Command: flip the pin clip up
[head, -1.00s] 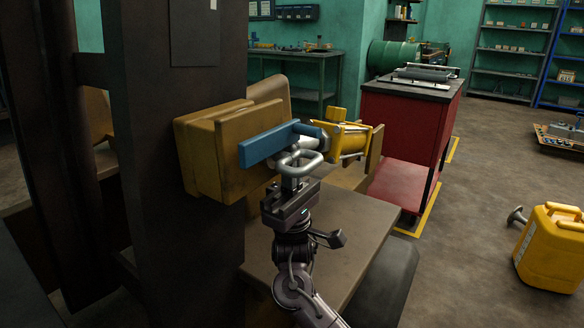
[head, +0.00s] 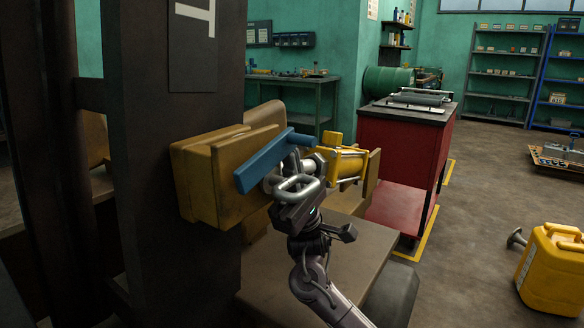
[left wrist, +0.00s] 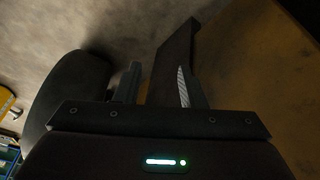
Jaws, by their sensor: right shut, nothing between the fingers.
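A silver wire loop, which looks like the pin clip (head: 294,186), sits at a grey pin beside a blue bar (head: 262,165). The bar slants up to the right in front of a worn yellow block (head: 207,190). My right gripper (head: 312,172) is shut with nothing between its fingers, at the loop from below and the right. The loop and fingers overlap in the picture, so I cannot tell whether they touch. My left gripper (left wrist: 157,84) shows only in the left wrist view, open and empty, over dark parts.
A dark mast column (head: 180,110) stands left of the block. A yellow cylinder part (head: 347,163) is right of the pin. A red cabinet (head: 400,150) and yellow jerrycan (head: 553,270) stand farther right on open floor.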

